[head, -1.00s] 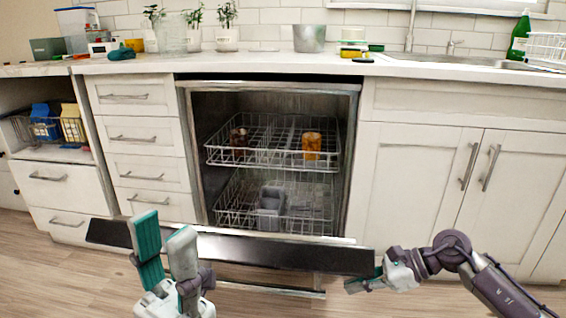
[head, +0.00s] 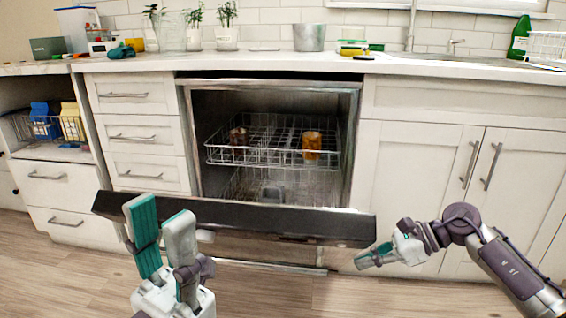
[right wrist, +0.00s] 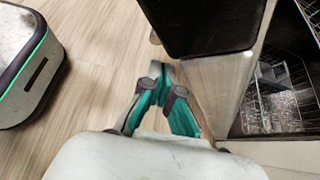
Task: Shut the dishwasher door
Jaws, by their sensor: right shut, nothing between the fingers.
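The dishwasher door (head: 285,220) is partly open. Its dark top edge stands tilted out in front of the dishwasher (head: 270,82), covering the lower part of the opening. In the right wrist view, the door's dark edge (right wrist: 205,25) is at the top. My right gripper (head: 362,258) is shut and empty, just below the door's right end; contact is unclear. Its closed fingertips (right wrist: 158,68) show beside the door's outer face. My left gripper (head: 160,212) is open and empty, fingers up, in front of the door's left part.
The upper rack (head: 270,155) holds a brown cup (head: 238,138) and an amber cup (head: 312,144), inside the cavity. The lower rack (head: 240,185) is mostly hidden. Closed drawers (head: 140,135) and cabinet doors (head: 410,190) flank the dishwasher. The floor (head: 70,280) in front is clear.

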